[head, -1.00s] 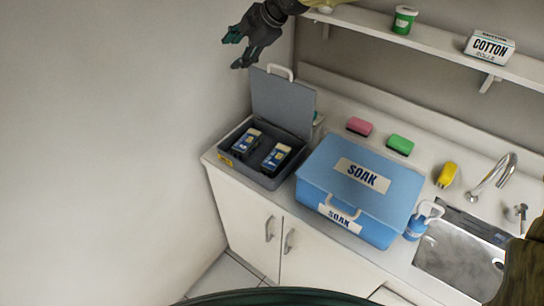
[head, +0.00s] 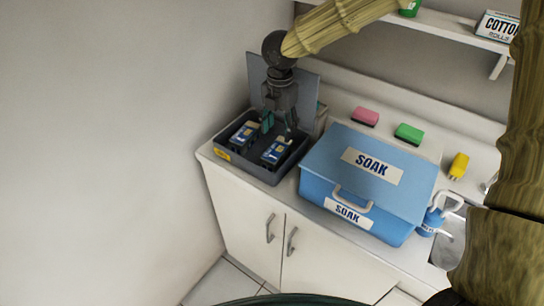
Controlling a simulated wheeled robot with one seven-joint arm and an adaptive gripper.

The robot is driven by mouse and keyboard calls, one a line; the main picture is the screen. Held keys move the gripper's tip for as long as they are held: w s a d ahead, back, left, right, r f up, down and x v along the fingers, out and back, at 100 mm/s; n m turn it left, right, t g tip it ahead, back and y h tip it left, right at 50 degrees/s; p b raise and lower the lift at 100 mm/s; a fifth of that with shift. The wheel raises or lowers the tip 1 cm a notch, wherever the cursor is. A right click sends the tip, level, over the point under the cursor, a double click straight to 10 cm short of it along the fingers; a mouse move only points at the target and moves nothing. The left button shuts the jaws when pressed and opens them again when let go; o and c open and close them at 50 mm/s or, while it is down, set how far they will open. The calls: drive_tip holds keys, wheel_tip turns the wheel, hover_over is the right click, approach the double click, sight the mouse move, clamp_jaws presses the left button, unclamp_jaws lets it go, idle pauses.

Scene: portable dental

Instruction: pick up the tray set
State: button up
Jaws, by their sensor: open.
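An open grey case (head: 262,174) stands at the left end of the counter with its lid raised at the back. Two dark packs with blue, white and yellow labels lie in it, a left pack (head: 245,134) and a right pack (head: 277,151). I cannot tell for sure which of these is the tray set. My gripper (head: 278,127) points down over the case, in front of the raised lid, with its teal fingertips apart. The fingers are near the space between the packs and hold nothing visible. My gripper and arm hide part of the lid.
A closed blue SOAK box (head: 325,165) stands right of the case. Pink (head: 366,116), green (head: 409,133) and yellow (head: 459,165) sponges lie behind it. A blue bottle (head: 432,222) stands by the sink. A shelf (head: 450,27) with a cotton box (head: 497,25) hangs above.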

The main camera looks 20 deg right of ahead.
sight(278, 148)
drive_tip(key=shift+w+f+p, duration=0.1)
drive_tip(key=shift+f+p, duration=1.2)
drive_tip(key=shift+f, duration=3.8)
drive_tip(key=shift+c, duration=0.3)
drive_tip(key=c, duration=0.7)
drive_tip(key=shift+c, duration=0.3)
drive_tip(key=shift+r, duration=0.15)
